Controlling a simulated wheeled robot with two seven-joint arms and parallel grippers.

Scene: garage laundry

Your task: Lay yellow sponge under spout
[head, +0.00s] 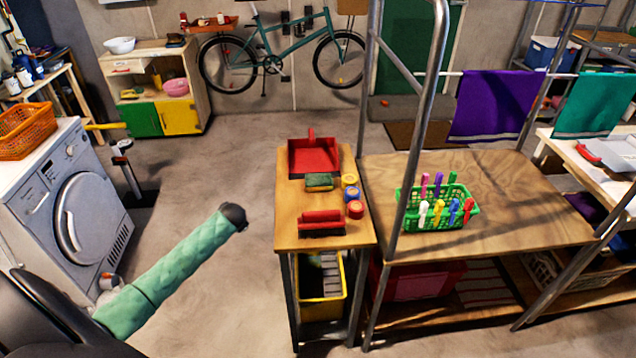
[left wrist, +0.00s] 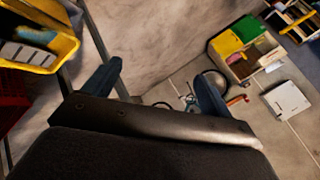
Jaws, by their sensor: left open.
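A sponge (head: 319,181) with a yellow body and a green top lies on the small wooden table, in front of the red dustpan. My left arm comes in from the lower left in a green padded cover. My left gripper (head: 237,215) is its dark end, apart from the table and left of it, over the floor. Its fingers are too small to make out there. In the left wrist view the left gripper (left wrist: 157,76) has its two fingers wide apart with nothing between them. No spout can be made out. My right gripper is not in view.
The small table (head: 290,220) also holds a red dustpan (head: 312,158), a red brush (head: 322,223) and several small round tins. A yellow bin (head: 325,285) stands beneath it. A green basket (head: 436,208) sits on the right-hand bench behind a metal post. The floor left of the table is clear.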

